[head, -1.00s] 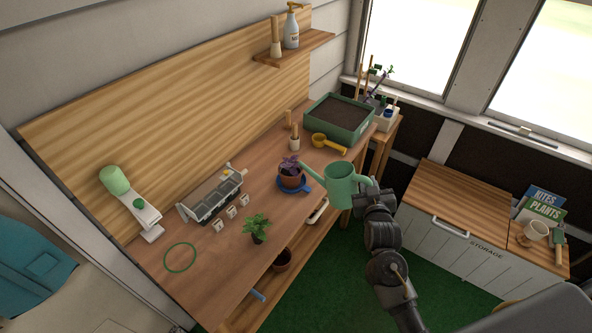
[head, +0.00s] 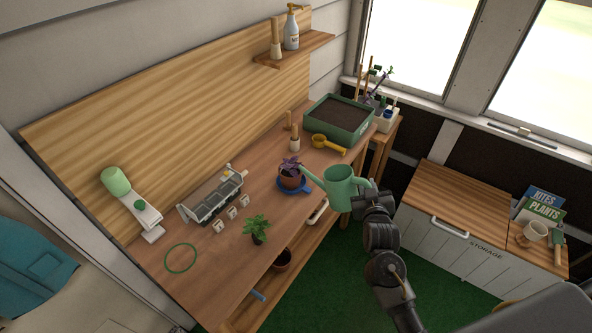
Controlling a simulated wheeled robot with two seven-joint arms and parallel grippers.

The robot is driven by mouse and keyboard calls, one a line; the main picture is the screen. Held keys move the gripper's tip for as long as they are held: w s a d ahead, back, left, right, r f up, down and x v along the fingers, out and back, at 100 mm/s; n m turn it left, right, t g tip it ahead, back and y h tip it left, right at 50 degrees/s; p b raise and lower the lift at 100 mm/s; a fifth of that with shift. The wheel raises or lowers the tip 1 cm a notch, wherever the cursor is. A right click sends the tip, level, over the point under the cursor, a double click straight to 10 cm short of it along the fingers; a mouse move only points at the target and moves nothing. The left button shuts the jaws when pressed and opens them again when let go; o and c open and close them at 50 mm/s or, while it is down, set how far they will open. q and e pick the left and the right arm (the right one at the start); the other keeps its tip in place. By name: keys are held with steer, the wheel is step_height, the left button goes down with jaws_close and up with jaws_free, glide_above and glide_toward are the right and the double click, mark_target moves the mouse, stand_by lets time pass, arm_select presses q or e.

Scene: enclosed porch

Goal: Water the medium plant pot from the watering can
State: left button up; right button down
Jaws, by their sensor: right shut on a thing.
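The green watering can (head: 340,190) is held by my right gripper (head: 368,194), which is shut on it at its right side. No water shows. A smaller green-leaved plant (head: 257,229) stands further left on the bench. My left gripper is not in view.
A storage chest (head: 465,200) stands right. Green floor lies between.

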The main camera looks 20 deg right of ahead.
mark_target(368, 182)
steer(key=shift+r, duration=0.35)
stand_by(0.3)
steer(key=shift+w+a+r+n+g, duration=0.1)
steer(key=shift+r+n+g, duration=0.2)
steer(key=shift+r, duration=0.35)
steer(key=shift+r, duration=0.1)
steer(key=shift+w+a+r, duration=0.15)
steer(key=shift+r, duration=0.4)
stand_by(0.4)
steer(key=shift+w+a+r+n+g, duration=0.15)
steer(key=shift+r+n+g, duration=0.2)
steer(key=shift+r, duration=0.3)
steer(key=shift+f, duration=0.1)
